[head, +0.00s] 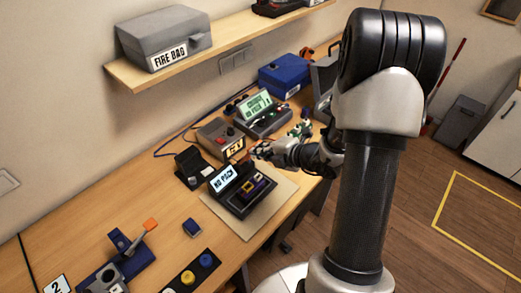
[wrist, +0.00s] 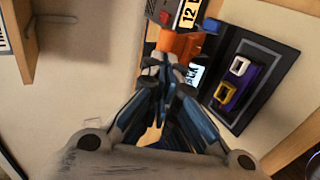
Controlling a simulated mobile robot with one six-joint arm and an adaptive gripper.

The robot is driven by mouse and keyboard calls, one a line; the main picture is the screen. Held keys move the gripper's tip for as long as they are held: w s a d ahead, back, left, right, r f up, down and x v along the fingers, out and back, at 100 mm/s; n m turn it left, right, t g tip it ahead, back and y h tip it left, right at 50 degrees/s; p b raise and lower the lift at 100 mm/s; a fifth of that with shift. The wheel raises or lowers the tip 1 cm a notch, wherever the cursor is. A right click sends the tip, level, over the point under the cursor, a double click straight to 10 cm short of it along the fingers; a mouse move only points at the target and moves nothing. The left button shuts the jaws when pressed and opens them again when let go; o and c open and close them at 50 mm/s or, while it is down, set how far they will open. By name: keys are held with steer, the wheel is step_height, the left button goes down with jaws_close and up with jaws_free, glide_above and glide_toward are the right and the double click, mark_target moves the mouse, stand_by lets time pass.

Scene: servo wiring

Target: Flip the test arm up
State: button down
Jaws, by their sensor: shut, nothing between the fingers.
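My gripper (head: 258,152) is shut and empty, above the work mat behind the black unit with the NO PACK screen (head: 224,178). In the wrist view its fingertips (wrist: 164,68) meet just in front of an orange part (wrist: 180,46); whether they touch it I cannot tell. I cannot say for sure which part is the test arm. A blue fixture (head: 118,262) at the front left carries a raised, tilted lever with an orange end (head: 150,225), well apart from my gripper. The black unit holds a purple and a yellow connector, also in the wrist view (wrist: 228,95).
A grey box with a red knob (head: 222,137) and a lit green-screen device (head: 258,107) stand close behind my gripper. A black stand (head: 190,166) is left of it. A shelf (head: 135,77) overhangs the back. The bench's middle left is mostly clear.

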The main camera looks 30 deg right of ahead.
steer(key=w+r+g+p, duration=0.1)
steer(key=p, duration=0.2)
steer(key=w+a+r+g+p, duration=0.1)
steer(key=p, duration=0.2)
steer(key=shift+w+a+h, duration=0.1)
steer(key=shift+w+h, duration=0.1)
steer(key=shift+h, duration=0.1)
steer(key=shift+w+a+r+p, duration=0.15)
steer(key=shift+w+a+p, duration=0.05)
steer(key=shift+w+p, duration=0.5)
steer(key=shift+w+a, duration=0.15)
steer(key=shift+w, duration=0.15)
steer(key=shift+r, duration=0.1)
